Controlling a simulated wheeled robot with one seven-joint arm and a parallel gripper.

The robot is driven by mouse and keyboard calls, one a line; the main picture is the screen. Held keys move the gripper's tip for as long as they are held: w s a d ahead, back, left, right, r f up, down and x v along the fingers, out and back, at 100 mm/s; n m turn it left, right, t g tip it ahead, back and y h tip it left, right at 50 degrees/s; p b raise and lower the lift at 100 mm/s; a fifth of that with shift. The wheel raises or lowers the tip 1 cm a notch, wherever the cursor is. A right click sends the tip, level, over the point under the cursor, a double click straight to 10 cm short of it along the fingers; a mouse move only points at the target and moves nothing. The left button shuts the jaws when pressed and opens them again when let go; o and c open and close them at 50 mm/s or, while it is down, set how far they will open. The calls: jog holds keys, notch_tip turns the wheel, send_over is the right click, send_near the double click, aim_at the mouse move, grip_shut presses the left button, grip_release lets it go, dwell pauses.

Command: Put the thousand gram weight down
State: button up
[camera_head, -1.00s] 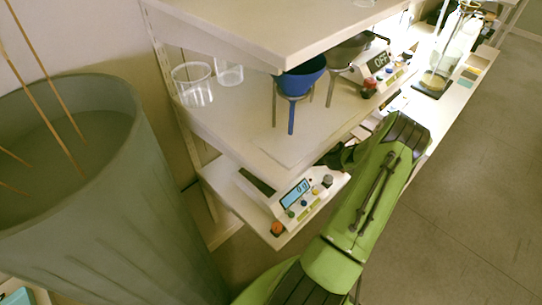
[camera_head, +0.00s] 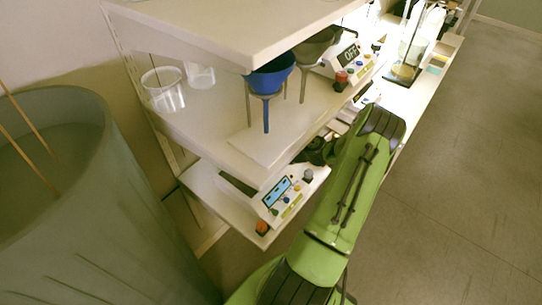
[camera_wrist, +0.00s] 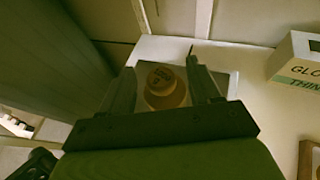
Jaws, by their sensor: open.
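The brass-coloured weight (camera_wrist: 165,88) stands upright between the two fingers of my gripper (camera_wrist: 161,64) in the wrist view. The fingers are apart, with visible gaps beside the weight's knob. The weight appears to rest on a grey plate (camera_wrist: 229,84). In the head view, a white scale (camera_head: 296,204) with a lit blue display, now showing dashes, sits on the lower shelf. My arm reaches in beside it. My fingers and the weight are hidden there by the shelf above and my arm.
A box (camera_wrist: 296,62) with printed letters stands right of the plate. The middle shelf (camera_head: 222,148) above holds a blue funnel (camera_head: 270,75) on a stand, glass beakers (camera_head: 163,90) and another scale (camera_head: 352,62). A large grey-green bin (camera_head: 80,220) stands left.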

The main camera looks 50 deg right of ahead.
jog(key=p+v, duration=0.1)
jog(key=v, duration=0.4)
jog(key=shift+d, duration=0.1)
jog(key=s+d+p, duration=0.1)
jog(key=s+d, duration=0.3)
jog(key=s, duration=0.6)
jog(key=shift+d+f, duration=0.15)
jog(key=shift+f, duration=0.05)
jog(key=shift+s, duration=0.15)
